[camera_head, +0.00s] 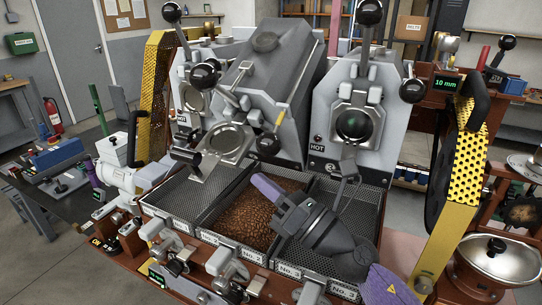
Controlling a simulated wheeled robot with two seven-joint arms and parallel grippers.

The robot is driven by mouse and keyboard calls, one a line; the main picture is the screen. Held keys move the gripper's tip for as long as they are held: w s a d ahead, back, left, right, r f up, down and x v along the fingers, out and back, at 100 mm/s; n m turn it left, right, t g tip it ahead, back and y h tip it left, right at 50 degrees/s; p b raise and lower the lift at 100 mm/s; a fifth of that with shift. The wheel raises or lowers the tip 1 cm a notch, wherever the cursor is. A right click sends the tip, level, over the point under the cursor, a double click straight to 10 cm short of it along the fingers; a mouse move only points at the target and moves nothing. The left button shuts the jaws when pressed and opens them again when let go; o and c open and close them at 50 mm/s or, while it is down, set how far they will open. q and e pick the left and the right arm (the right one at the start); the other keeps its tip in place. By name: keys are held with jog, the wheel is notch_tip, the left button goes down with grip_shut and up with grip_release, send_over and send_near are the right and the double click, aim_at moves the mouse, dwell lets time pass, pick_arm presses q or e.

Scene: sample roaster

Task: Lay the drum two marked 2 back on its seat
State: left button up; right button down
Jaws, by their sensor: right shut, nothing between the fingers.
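Drum two, the middle grey housing (275,70), leans forward with its round front plate (226,140) low over the tray, unlike the more upright housings on either side. I cannot read a 2 on it. My right gripper (260,182) reaches in from the lower right. Its purple fingers are together and empty, above the bean-filled tray and apart from the drum. My left gripper is not in view.
The tray marked No. 2 (244,222) holds brown beans, with mesh trays on both sides. The right housing (345,110) stands close by with black knobs. A row of metal fittings lines the front.

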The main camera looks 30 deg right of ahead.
jog(key=shift+w+d+r+p, duration=0.15)
jog(key=shift+d+r, duration=0.15)
jog(key=shift+r, duration=0.2)
jog(key=shift+s+d+r+p, duration=0.15)
jog(key=shift+d+r, duration=0.1)
jog(key=shift+r, duration=0.2)
jog(key=shift+w, duration=0.15)
